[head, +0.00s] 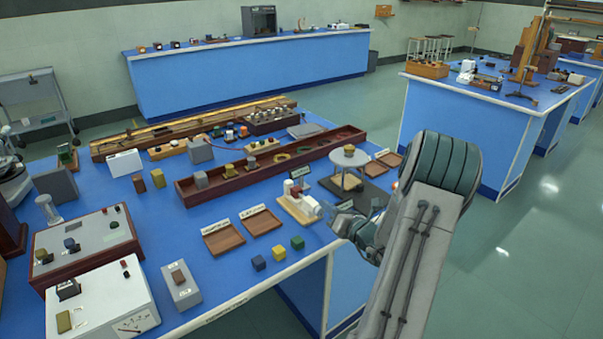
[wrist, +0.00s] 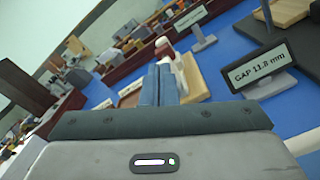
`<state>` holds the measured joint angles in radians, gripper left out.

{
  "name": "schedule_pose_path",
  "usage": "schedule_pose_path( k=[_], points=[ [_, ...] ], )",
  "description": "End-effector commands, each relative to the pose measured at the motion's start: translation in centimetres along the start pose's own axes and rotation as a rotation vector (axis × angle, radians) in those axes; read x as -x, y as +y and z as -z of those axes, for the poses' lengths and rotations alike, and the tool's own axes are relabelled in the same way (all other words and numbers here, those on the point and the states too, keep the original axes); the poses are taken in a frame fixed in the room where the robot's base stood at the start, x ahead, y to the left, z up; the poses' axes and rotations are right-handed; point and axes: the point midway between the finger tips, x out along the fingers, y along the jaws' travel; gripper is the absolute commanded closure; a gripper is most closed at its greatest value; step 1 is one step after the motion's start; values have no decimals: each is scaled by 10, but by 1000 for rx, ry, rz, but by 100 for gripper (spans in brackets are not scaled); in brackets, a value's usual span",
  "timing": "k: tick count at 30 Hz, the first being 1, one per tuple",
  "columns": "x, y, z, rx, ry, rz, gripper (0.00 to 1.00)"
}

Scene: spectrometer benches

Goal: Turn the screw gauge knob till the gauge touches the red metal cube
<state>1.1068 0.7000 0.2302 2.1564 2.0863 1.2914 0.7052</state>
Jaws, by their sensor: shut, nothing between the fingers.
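The screw gauge (head: 300,206) stands on a light wooden base near the right front edge of the blue bench, with white parts. A small red piece (head: 296,190) shows on it; it looks like the red metal cube, but it is too small to be sure. In the wrist view red also shows on the white gauge (wrist: 187,75), partly hidden behind my fingers. I cannot make out the knob or the contact faces. My gripper (head: 340,222) is just right of the gauge, shut and empty. Its two fingers (wrist: 159,85) are together in the wrist view.
A display (wrist: 260,67) reads "GAP 11.8 mm". A round-topped stand (head: 350,157) is behind the gauge on a dark board. The bench edge is close.

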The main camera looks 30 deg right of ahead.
Motion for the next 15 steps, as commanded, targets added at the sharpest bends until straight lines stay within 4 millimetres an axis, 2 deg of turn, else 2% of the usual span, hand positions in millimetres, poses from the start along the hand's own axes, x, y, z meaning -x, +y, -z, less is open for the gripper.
schedule_pose_path(
  k=[15],
  points=[
    [0, -1, 6, -1, 1, 0, 100]
  ],
)
